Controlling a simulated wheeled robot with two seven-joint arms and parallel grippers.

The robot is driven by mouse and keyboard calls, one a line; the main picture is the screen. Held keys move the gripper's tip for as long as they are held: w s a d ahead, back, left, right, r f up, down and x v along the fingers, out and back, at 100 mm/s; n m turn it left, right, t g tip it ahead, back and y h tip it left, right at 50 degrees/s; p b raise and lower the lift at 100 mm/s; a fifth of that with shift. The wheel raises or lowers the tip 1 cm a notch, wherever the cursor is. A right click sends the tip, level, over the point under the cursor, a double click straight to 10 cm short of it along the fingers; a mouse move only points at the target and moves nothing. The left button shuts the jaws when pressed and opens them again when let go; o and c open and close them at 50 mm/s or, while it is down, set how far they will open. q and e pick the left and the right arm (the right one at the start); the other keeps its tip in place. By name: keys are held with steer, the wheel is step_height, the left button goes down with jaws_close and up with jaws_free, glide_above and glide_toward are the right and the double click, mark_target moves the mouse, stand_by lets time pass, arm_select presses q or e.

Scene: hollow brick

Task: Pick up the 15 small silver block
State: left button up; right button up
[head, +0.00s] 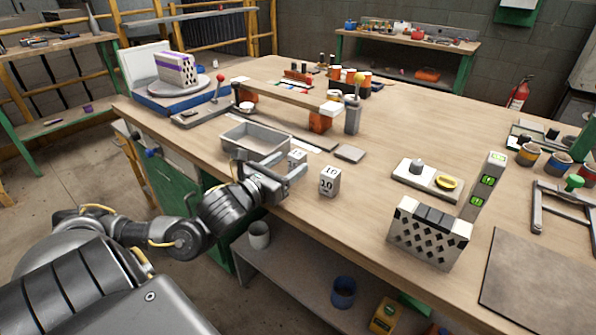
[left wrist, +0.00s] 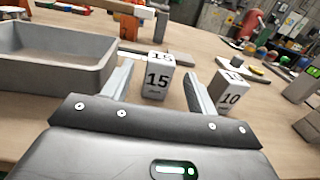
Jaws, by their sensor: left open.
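The silver block marked 15 (left wrist: 158,78) stands upright on the table between the two open fingers of my left gripper (left wrist: 157,88), toward their tips; I cannot tell whether either finger touches it. In the head view the 15 block (head: 297,158) is partly hidden by my left gripper (head: 290,178). A similar block marked 10 (head: 330,181) stands just right of the gripper. It also shows in the left wrist view (left wrist: 232,92), just outside the right finger. My right gripper is not in view.
A grey open tray (head: 256,139) sits close behind and left of the gripper. A flat grey plate (head: 349,154) lies behind the 10 block. A perforated hollow brick (head: 428,236) stands to the right. The tabletop between the 10 block and this brick is clear.

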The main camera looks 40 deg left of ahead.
mark_target(302, 153)
arm_select(q)
steer(key=shift+w, duration=0.35)
steer(key=shift+w+a+p, duration=0.1)
steer(key=shift+w+p, duration=0.35)
steer(key=shift+w, duration=2.25)
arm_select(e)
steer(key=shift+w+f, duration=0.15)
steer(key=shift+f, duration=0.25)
arm_select(q)
steer(key=c, duration=1.2)
steer(key=shift+c, duration=0.3)
steer(key=shift+r, duration=0.2)
